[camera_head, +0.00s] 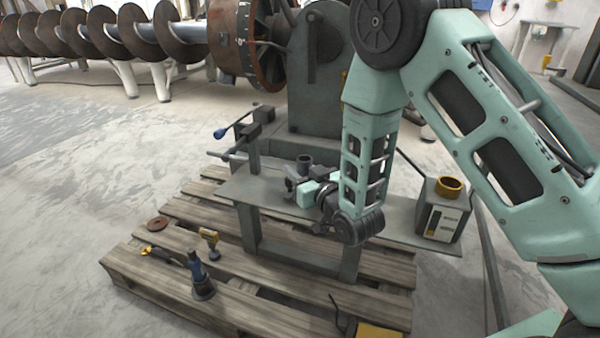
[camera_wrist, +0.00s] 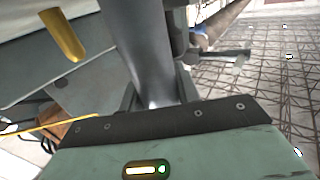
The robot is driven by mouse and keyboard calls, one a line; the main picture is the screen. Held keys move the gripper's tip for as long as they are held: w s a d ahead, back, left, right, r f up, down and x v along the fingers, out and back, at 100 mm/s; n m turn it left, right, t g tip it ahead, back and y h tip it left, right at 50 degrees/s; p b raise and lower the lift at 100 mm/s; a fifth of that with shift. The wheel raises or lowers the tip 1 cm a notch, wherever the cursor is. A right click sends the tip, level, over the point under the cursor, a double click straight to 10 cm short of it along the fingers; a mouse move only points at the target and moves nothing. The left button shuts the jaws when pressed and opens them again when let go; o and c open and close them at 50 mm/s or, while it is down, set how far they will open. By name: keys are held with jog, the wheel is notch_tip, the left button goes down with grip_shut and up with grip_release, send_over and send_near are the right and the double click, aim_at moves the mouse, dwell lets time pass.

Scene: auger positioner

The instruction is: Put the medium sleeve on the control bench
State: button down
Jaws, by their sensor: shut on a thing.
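A dark grey hollow sleeve (camera_head: 305,161) stands upright in my gripper (camera_head: 299,184), above the grey steel bench (camera_head: 246,188). My gripper is shut on it. In the wrist view the sleeve (camera_wrist: 148,45) is a smooth grey cylinder between the jaws, with its lower part hidden by the dark gripper edge. I cannot tell whether the sleeve touches the bench top. I cannot tell from a label which bench is the control bench; another small bench (camera_head: 548,22) stands far off at the upper right.
A grey box (camera_head: 441,222) with a yellow ring (camera_head: 450,187) on top stands at the bench's right end. A large auger (camera_head: 130,35) lies behind. Floor at left is clear.

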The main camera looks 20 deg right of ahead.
jog(key=shift+f, duration=0.15)
jog(key=c, duration=1)
grip_release()
jog(key=shift+r, duration=0.2)
